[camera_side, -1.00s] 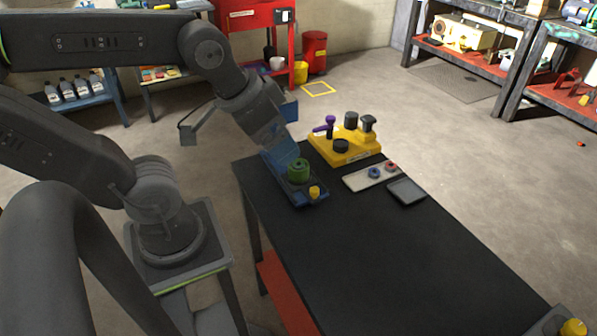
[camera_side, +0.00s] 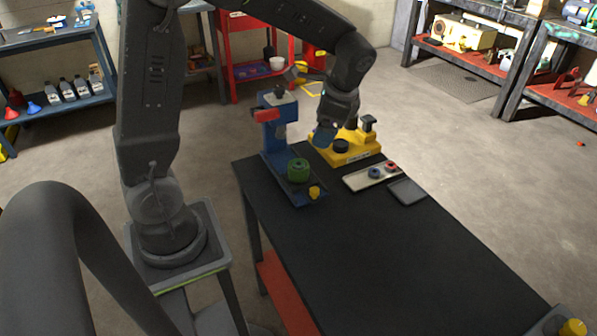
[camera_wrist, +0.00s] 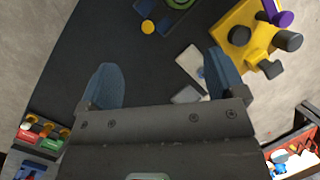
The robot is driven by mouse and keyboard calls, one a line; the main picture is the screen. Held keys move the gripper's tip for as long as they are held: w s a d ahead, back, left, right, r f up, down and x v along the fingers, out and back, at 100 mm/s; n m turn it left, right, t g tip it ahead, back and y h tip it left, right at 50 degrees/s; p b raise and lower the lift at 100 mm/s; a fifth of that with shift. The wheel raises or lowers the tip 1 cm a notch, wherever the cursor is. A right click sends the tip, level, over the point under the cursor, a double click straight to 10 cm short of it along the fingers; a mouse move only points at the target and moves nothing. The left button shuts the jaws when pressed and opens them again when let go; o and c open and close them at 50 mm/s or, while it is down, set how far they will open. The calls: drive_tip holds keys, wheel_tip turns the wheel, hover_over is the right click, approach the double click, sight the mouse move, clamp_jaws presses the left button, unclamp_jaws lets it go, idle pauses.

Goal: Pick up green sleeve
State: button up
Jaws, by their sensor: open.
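The green sleeve (camera_side: 298,170) stands upright on the base of a blue press-like fixture (camera_side: 270,137) at the far left end of the black table. A yellow knob (camera_side: 314,192) sits at the front of that base. My gripper (camera_side: 325,135), with blue fingers, is raised behind and right of the sleeve, near the yellow fixture, apart from the sleeve. In the wrist view my gripper (camera_wrist: 163,80) is open and empty above the dark table.
A yellow fixture (camera_side: 345,155) with dark posts stands behind right of the blue one. A pale tray (camera_side: 358,182) holds a blue ring (camera_side: 375,172) and a red ring (camera_side: 391,166). A dark grey tray (camera_side: 407,190) lies beside it. The table's near part (camera_side: 400,265) is clear.

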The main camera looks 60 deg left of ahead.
sight(300, 164)
drive_tip(key=a+f, duration=0.2)
drive_tip(key=f, duration=0.2)
drive_tip(key=a+f+m+g, duration=0.1)
drive_tip(key=a+f, duration=0.1)
drive_tip(key=f, duration=0.3)
drive_tip(key=a+f+m+g, duration=0.1)
drive_tip(key=a+f, duration=0.2)
drive_tip(key=f, duration=0.2)
drive_tip(key=shift+w+y, duration=0.15)
drive_tip(key=shift+y, duration=0.25)
drive_tip(key=shift+a+x, duration=0.15)
drive_tip(key=shift+x, duration=1.1)
drive_tip(key=shift+a+x, duration=0.1)
drive_tip(key=shift+x, duration=1.15)
drive_tip(key=shift+r, duration=0.15)
drive_tip(key=c, duration=1.2)
